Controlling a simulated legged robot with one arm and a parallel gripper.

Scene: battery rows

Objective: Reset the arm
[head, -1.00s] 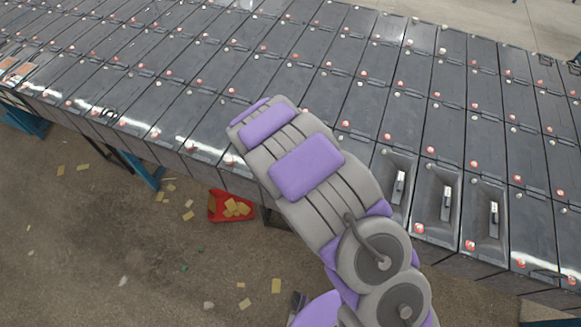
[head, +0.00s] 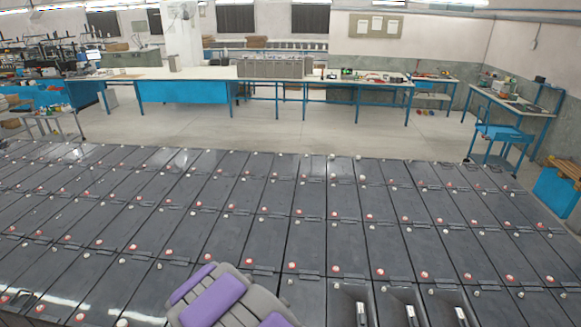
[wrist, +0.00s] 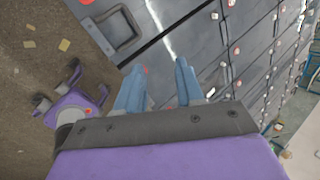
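My gripper (wrist: 158,85) shows in the wrist view with its two blue fingers spread apart and nothing between them. It hangs over or beside the dark battery blocks (wrist: 190,45). In the head view only the grey and purple upper part of my arm (head: 222,300) shows at the bottom, in front of the battery rows (head: 320,235). My gripper is out of the head view.
Battery rows with red and white terminal caps fill the near half of the head view. Beyond lies open floor (head: 300,135), then blue-legged workbenches (head: 190,90). A small blue-legged table (head: 500,105) stands at the right. The wrist view shows brown floor (wrist: 40,50) with yellow scraps.

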